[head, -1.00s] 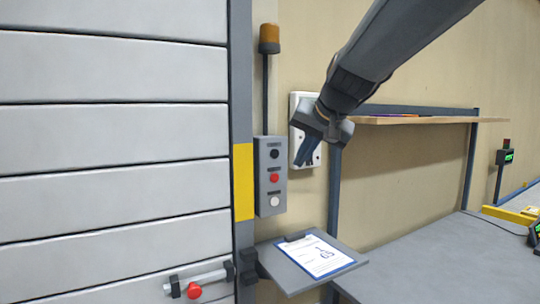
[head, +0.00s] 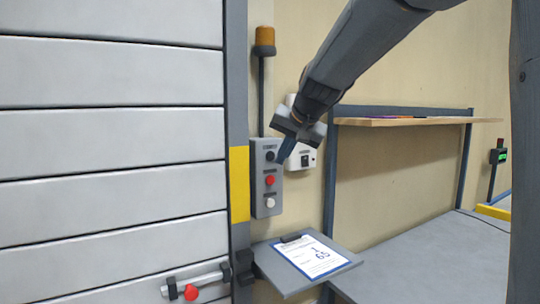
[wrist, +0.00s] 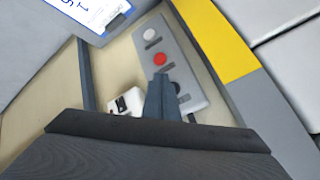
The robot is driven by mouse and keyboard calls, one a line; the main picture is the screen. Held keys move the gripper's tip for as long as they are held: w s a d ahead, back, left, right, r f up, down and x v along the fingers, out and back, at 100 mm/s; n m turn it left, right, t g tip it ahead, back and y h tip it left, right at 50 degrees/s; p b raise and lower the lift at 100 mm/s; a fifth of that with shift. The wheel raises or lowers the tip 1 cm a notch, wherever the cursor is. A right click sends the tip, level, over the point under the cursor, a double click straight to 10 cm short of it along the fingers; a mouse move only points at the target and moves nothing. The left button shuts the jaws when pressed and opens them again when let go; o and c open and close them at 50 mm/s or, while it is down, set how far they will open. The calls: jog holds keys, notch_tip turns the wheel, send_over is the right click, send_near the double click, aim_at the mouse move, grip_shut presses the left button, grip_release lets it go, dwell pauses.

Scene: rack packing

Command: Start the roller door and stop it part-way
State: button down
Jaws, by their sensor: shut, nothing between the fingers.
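The grey roller door (head: 110,130) fills the left of the head view. Its slats lie flat, and its bottom edge is out of view. The grey control box (head: 267,207) on the wall right of the door frame has a black button (head: 269,156) at top, a red button (head: 270,180) and a white button (head: 270,202) below. My gripper (head: 280,163) is shut and empty, its fingertips just right of the black button. In the wrist view my gripper (wrist: 160,80) is beside the black button (wrist: 176,88). I cannot tell whether they touch.
An orange beacon (head: 264,42) stands above the box. A white wall switch (head: 306,155) is partly hidden behind my gripper. A clipboard (head: 312,257) lies on a small shelf below. A latch with a red knob (head: 191,292) is low on the door. A wooden shelf (head: 400,121) is to the right.

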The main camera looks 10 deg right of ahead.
aim_at(271, 156)
jog(key=shift+w+a, duration=0.25)
jog(key=shift+w, duration=0.65)
jog(key=shift+w, duration=0.15)
dwell(1.4)
jog(key=shift+w+a+p, duration=0.1)
jog(key=shift+w+p, duration=0.2)
jog(key=shift+p, duration=0.05)
